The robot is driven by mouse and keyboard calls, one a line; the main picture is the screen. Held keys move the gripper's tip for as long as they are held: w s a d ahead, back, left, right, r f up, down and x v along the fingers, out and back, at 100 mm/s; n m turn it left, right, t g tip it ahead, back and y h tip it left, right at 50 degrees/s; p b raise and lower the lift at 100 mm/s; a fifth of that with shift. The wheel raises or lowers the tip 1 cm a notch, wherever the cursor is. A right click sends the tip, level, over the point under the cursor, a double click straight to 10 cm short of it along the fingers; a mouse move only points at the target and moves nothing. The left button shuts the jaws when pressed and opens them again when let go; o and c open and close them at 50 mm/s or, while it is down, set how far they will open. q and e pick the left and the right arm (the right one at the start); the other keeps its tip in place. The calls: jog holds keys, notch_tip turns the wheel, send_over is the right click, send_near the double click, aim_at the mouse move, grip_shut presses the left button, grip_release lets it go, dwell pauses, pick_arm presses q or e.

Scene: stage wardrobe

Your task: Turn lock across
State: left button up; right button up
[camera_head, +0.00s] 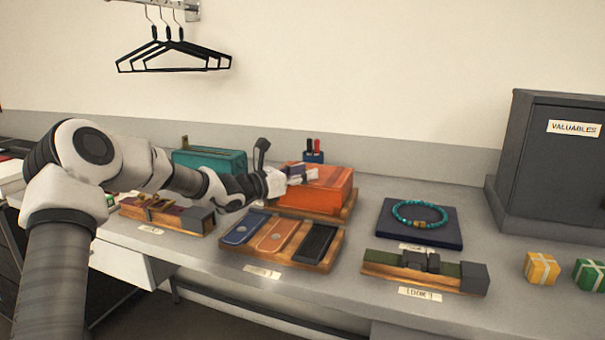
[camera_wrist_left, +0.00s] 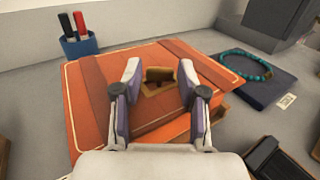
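An orange case (camera_head: 328,190) with a lighter trim line sits on a wooden base on the counter. In the left wrist view the case (camera_wrist_left: 92,105) fills the middle, and a small brass turn lock (camera_wrist_left: 159,76) shows on it. My left gripper (camera_head: 302,176) is at the case's upper left in the head view. In the left wrist view its two fingers (camera_wrist_left: 160,68) are apart, one on each side of the lock, with a gap visible. I cannot tell whether either finger touches the case. My right gripper is not in view.
A teal case (camera_head: 212,162) stands behind my left arm. A pen cup (camera_head: 313,157) is behind the orange case. In front lies a wooden tray with several straps (camera_head: 278,234). A bracelet on a dark pad (camera_head: 445,240) and a grey safe (camera_head: 550,155) are to the right.

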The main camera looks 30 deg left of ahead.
pick_arm(q)
grip_shut()
jog(key=shift+a+r+m+h+p, duration=0.15)
jog(key=shift+r+m+h+p, duration=0.2)
jog(key=shift+p, duration=0.7)
jog(key=shift+f+m+g+h+p, duration=0.1)
jog(key=shift+m+g+h+p, duration=0.15)
jog(key=shift+g+h+p, duration=0.25)
jog(key=shift+f, duration=0.2)
jog(key=o, duration=0.6)
grip_release()
jog(key=shift+s, duration=0.1)
